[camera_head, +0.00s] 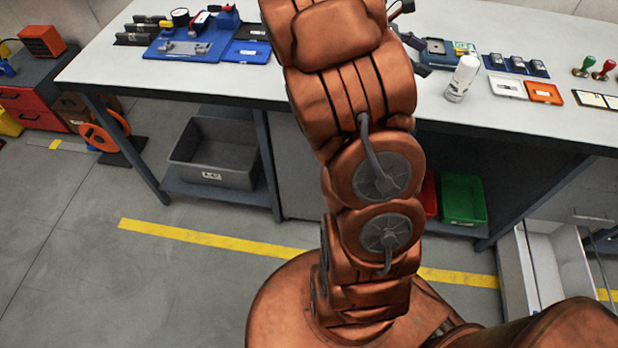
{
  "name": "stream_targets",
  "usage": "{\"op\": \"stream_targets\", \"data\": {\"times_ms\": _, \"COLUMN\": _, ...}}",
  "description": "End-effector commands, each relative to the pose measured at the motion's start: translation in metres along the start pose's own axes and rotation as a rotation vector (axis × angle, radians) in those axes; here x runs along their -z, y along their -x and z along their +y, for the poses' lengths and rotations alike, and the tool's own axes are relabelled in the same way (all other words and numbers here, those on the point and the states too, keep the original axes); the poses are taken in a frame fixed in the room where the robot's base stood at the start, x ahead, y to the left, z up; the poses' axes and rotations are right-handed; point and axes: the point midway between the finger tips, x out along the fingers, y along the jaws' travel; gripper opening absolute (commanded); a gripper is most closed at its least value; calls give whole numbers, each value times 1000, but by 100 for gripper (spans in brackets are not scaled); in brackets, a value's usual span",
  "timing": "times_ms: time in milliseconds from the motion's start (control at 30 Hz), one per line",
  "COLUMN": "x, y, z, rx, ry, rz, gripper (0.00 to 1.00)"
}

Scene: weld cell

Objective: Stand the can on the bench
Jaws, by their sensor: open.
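The can (462,79) is white, with a grey-marked lower part. It stands on the bench (330,100), right of my arm, and looks upright, its slight lean matching the wide view. My gripper (421,57) shows only in part, as dark finger pieces at the right edge of my arm. It is open, with the fingers pointing toward the can, and a gap shows between them and the can. The rest of the gripper is hidden behind my arm.
A blue tray with tools (190,47) lies at the bench's left. Right of the can are a white tray (508,88), an orange tray (545,93) and stamps (604,70). A grey bin (214,150) and green bin (463,200) sit below. Bare bench lies left of my arm.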

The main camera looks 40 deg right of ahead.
Motion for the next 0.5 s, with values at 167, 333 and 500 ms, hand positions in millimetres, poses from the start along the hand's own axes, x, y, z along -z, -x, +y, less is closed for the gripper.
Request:
{"op": "stream_targets", "data": {"times_ms": 167, "x": 12, "y": 36, "z": -54, "rx": 43, "ry": -165, "rz": 153, "gripper": 73}}
{"op": "stream_targets", "data": {"times_ms": 333, "x": 28, "y": 69, "z": -106, "rx": 106, "ry": -303, "rz": 303, "gripper": 73}}
{"op": "stream_targets", "data": {"times_ms": 500, "x": 48, "y": 102, "z": -162, "rx": 190, "ry": -415, "rz": 449, "gripper": 73}}
